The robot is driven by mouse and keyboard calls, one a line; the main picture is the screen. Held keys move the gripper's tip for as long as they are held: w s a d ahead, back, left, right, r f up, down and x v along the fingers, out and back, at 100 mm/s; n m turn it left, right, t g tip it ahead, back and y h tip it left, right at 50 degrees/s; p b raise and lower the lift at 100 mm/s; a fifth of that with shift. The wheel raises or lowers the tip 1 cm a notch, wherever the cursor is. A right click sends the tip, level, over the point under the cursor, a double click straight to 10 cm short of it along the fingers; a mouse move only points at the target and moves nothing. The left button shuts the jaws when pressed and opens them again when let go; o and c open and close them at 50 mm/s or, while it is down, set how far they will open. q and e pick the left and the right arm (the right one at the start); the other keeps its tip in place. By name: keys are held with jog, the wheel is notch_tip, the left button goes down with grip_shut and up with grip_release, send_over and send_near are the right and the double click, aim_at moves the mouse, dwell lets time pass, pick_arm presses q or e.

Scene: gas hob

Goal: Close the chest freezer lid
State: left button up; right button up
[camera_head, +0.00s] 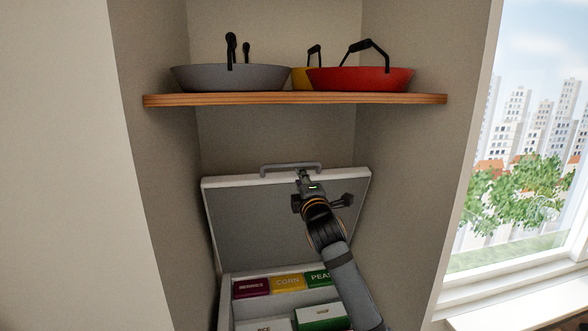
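The chest freezer (226,304) stands in the alcove with its lid (245,222) raised, leaning back. A grey handle (291,166) runs along the lid's top edge. My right gripper (304,176) is at the lid's upper edge, just below or in front of the handle's middle. It overlaps the lid in the view; I cannot tell whether it touches the lid or handle. Its fingers are small and partly hidden by the wrist, so their opening is unclear. My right arm crosses the front of the freezer's right side. My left gripper is not in view.
Boxes lie inside the freezer, including berries (251,288), corn (288,282) and peas (319,278). A wooden shelf (296,99) above holds a grey pan (229,77), a yellow pan and a red pan (360,79). Alcove walls close in both sides; a window is at right.

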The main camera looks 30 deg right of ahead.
aim_at(294, 166)
jog(key=p+x, duration=0.3)
jog(key=x, duration=0.6)
jog(key=shift+w+p, duration=0.25)
jog(key=shift+p, duration=0.05)
jog(key=shift+w+d, duration=0.2)
jog(key=shift+w, duration=0.35)
grip_shut()
jog(key=shift+f, duration=0.1)
